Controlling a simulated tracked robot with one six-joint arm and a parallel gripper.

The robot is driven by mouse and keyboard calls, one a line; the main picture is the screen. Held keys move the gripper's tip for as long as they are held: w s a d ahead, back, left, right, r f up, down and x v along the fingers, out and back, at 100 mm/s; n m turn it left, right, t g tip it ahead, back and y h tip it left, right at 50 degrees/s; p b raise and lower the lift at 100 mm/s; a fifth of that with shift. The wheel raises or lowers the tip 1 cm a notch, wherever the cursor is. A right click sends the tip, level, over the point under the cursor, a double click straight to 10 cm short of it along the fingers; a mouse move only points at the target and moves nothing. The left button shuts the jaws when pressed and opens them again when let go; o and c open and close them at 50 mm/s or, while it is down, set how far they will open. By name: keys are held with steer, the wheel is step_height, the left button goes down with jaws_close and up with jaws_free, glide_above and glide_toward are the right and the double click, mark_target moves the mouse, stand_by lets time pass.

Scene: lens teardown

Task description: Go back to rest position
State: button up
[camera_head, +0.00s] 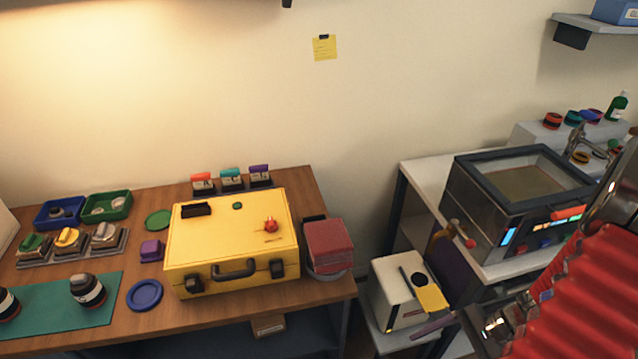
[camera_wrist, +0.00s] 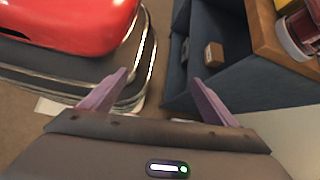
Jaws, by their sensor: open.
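My gripper (camera_wrist: 158,77) is open and empty in the wrist view, its two purple fingers spread wide. It points down past the wooden workbench, with floor between the fingers. In the head view my red arm fills the lower right corner, and a purple finger shows near the white box; the rest of the gripper is unclear there.
A white box (camera_head: 392,290) and a glass-topped cabinet (camera_head: 470,205) stand right. In the wrist view a small brown box (camera_wrist: 214,54) sits on the bench's shelf.

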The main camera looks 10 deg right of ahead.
steer(key=w+a+r+n+t+h, duration=0.1)
steer(key=w+a+r+n+h, duration=0.1)
steer(key=a+r+n, duration=0.3)
steer(key=w+a+r+n+t+h, duration=0.2)
steer(key=a+r+n+h, duration=0.2)
steer(key=r, duration=1)
steer(key=w+a+r+n+t+h, duration=0.1)
steer(key=w+a+r+n+h, duration=0.1)
steer(key=a+r+n, duration=0.5)
step_height(320, 180, up, 2)
steer(key=shift+a+r+h, duration=0.2)
steer(key=shift+a+h, duration=0.15)
steer(key=shift+h, duration=0.25)
